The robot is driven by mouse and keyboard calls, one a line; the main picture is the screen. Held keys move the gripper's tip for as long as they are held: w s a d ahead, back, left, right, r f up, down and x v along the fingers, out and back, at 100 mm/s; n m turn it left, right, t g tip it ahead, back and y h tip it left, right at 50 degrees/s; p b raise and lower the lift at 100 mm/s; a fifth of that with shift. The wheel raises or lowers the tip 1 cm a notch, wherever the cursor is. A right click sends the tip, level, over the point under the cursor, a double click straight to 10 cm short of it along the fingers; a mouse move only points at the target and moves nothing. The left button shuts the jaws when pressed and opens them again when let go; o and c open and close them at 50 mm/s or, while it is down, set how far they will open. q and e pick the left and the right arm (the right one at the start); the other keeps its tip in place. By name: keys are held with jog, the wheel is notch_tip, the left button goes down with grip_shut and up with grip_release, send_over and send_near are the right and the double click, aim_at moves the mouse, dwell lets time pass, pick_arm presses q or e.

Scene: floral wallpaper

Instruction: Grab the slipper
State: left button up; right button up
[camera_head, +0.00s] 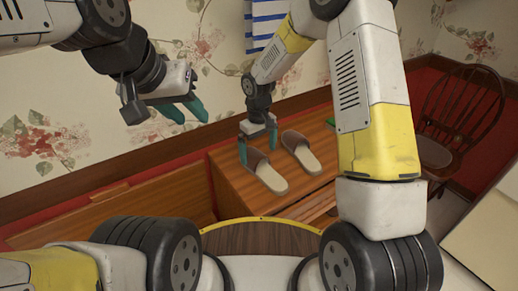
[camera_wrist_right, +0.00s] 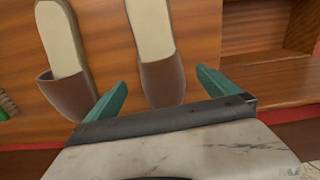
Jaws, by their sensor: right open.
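Two slippers with brown toe covers and cream soles lie side by side on a wooden bench. The left slipper (camera_head: 270,179) has its toe by my right gripper (camera_head: 257,146), which is open with its teal fingers apart and pointing down. In the right wrist view this slipper's brown toe (camera_wrist_right: 161,80) lies between the open fingers (camera_wrist_right: 162,95), with no clear contact. The other slipper (camera_head: 302,154) lies to the right in the head view and outside the fingers on the left in the right wrist view (camera_wrist_right: 62,38). My left gripper (camera_head: 184,109) is open and empty, raised at the left.
The wooden bench (camera_head: 222,166) stands against the floral wall, and a lower wooden surface (camera_head: 120,215) extends to its left. A small green thing (camera_head: 331,122) is at the bench's back right. A dark wooden chair (camera_head: 455,115) stands at the right.

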aim_at(258, 162)
notch_tip(258, 162, down, 5)
jog(key=shift+s+f, duration=0.1)
jog(key=shift+f, duration=0.05)
jog(key=shift+c, duration=0.4)
jog(key=c, duration=1.4)
